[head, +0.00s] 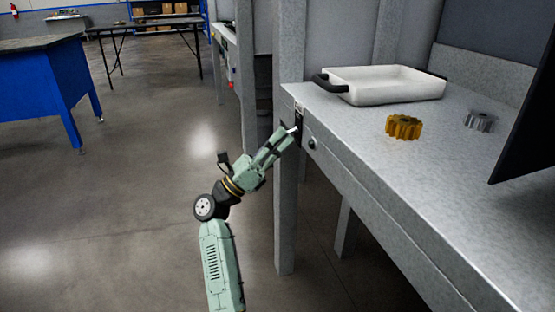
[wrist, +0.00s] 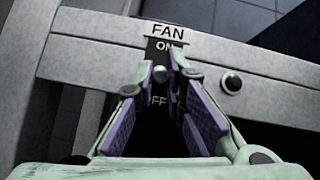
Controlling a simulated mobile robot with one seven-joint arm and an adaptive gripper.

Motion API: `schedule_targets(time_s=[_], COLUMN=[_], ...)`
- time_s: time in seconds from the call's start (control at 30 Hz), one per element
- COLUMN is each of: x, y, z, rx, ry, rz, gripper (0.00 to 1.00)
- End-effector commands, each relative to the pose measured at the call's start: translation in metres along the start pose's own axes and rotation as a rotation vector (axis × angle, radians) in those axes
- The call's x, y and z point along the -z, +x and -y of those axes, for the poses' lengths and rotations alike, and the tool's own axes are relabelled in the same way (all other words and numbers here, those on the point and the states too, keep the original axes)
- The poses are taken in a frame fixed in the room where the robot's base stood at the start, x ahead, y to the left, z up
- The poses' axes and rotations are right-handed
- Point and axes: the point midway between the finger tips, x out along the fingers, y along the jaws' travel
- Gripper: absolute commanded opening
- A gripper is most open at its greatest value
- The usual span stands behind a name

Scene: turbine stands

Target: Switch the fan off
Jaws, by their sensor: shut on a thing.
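The fan switch (wrist: 161,74) is a small lever with a rounded grey tip on a dark plate, under a white label (wrist: 167,31) reading FAN. ON shows just above the lever and part of OFF below it, partly hidden by my fingers. The lever tip appears nearer to ON. My gripper (wrist: 160,80) has its purple-padded fingers on both sides of the lever, shut on it. In the head view my gripper (head: 289,134) reaches up to the switch at the bench's front left corner, where it largely covers the lever.
A round dark knob (wrist: 231,82) sits on the bench edge right of the switch. The grey bench (head: 380,140) holds a white tray (head: 388,86), a yellow gear (head: 403,126) and a grey gear (head: 480,121). A blue table (head: 40,95) stands left; the floor between is clear.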

Motion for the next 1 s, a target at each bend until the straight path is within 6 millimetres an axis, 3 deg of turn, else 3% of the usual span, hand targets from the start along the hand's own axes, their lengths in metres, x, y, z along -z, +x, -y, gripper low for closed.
schedule_targets(time_s=[0.03,0.4,0.87,0.9,1.0], x=[0.0081,0.0075,0.0061,0.0061,0.0063], y=[-0.0056,-0.0031,-0.0017,-0.0017,-0.0017], z=[-0.0011,-0.0014,-0.0011,-0.0011,-0.0011], rx=[0.007,0.024,0.025,0.025,0.025], ry=[-0.002,-0.009,-0.010,-0.010,-0.010], rz=[0.024,0.127,0.137,0.137,0.136], gripper=[0.00,0.00,0.00,0.13,0.20])
